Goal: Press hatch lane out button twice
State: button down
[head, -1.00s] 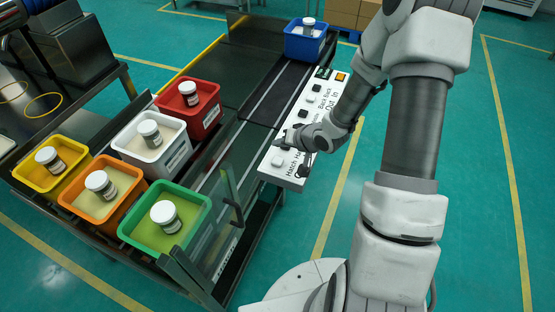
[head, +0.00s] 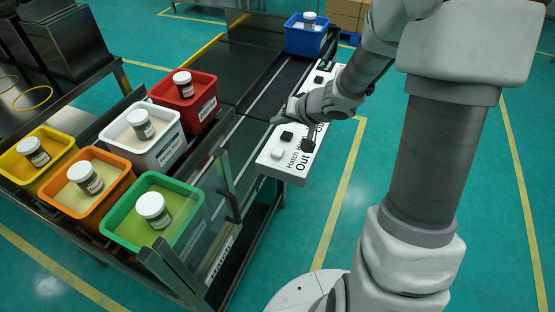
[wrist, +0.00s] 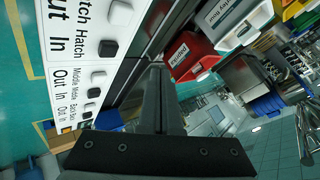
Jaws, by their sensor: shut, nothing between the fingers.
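The white control panel (head: 268,162) lies along the conveyor's right side, with white and black buttons and printed labels. The white button (head: 277,153) at its near end is beside the label Hatch Out; it also shows in the wrist view (wrist: 122,12). The black Hatch In button (head: 287,134) is behind it, and in the wrist view (wrist: 108,48) it is beside the white one. My gripper (head: 275,121) is shut and empty over the panel's left edge, beyond both hatch buttons and apart from the white one. Its dark fingers (wrist: 158,85) also show in the wrist view. My wrist hides the panel's middle.
Green (head: 118,222), orange (head: 90,212), yellow, white and red bins, each with a jar, stand left of the conveyor. A blue bin (head: 303,45) stands at its far end. A clear hatch plate (head: 205,215) rises near the green bin.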

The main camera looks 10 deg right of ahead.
jog(key=shift+s+d+r, duration=0.1)
jog(key=shift+r, duration=0.1)
jog(key=shift+f, duration=0.1)
jog(key=b, duration=0.8)
send_over(280, 154)
notch_tip(280, 154, down, 6)
jog(key=shift+f, duration=0.15)
jog(key=shift+f+b, duration=0.8)
jog(key=shift+f, duration=0.4)
dwell(0.9)
jog(key=shift+f, duration=0.4)
